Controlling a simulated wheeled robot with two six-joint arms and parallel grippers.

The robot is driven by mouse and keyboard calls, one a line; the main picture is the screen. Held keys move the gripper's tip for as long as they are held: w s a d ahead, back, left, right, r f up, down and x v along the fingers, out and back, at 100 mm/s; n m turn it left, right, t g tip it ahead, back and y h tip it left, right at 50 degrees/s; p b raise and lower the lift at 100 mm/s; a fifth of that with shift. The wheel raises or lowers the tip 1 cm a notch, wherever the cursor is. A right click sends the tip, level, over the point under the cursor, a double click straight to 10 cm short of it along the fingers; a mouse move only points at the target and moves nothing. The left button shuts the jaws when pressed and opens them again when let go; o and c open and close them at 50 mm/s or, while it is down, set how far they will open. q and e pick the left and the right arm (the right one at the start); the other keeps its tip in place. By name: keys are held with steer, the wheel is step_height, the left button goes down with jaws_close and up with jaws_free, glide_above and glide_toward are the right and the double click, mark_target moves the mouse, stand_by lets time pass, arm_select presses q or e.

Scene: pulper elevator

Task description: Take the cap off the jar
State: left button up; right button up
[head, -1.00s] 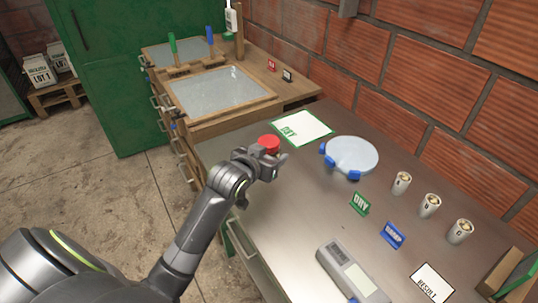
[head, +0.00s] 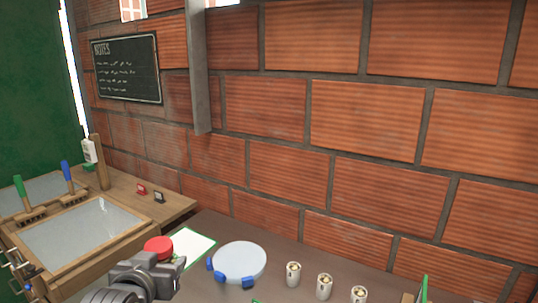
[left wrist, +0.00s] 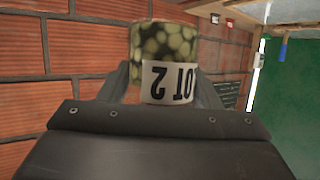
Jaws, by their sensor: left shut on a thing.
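The jar's red cap (head: 158,246) shows in the head view just behind my left gripper (head: 172,264), which hides the jar body there. The cap does not show in the left wrist view. Whether the jar touches the bench is hidden. My right gripper is not in view.
A green-edged white card (head: 192,247) and a pale round dish with blue clips (head: 239,262) lie right of the jar. Several small cups, one here (head: 293,273), stand farther right. A wooden bench with trays (head: 85,232) is at left. The brick wall (head: 330,130) closes the back.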

mark_target(164, 258)
arm_select(q)
steer(key=s+r, duration=0.1)
steer(key=d+r, duration=0.1)
steer(key=s+r, duration=0.1)
steer(key=shift+s+d+r, duration=0.3)
steer(key=shift+s+d, duration=0.05)
steer(key=shift+d, duration=0.05)
steer(key=shift+f, duration=0.1)
steer(key=s+d+f+m+g+h, duration=0.2)
steer(key=d+f+m+g+h, duration=0.2)
steer(key=f+m, duration=0.1)
steer(key=s+d+f+m+g+h, duration=0.2)
steer(key=d+f+m+g+h, duration=0.2)
steer(key=d+f+m+h, duration=0.1)
steer(key=s+d+f+m+g+h, duration=0.2)
steer(key=d+f+m+g+h, duration=0.2)
steer(key=f, duration=0.5)
steer(key=shift+s+d+f+m+h, duration=0.1)
steer(key=shift+s+d+m+h, duration=0.2)
steer(key=shift+m, duration=0.35)
steer(key=shift+s+d+m, duration=0.1)
steer(key=shift+d+m, duration=0.25)
steer(key=shift+m, duration=0.3)
steer(key=shift+d+f, duration=0.15)
jaws_close()
steer(key=shift+s+f+g, duration=0.1)
steer(key=shift+f+g, duration=0.05)
steer(key=shift+g, duration=0.15)
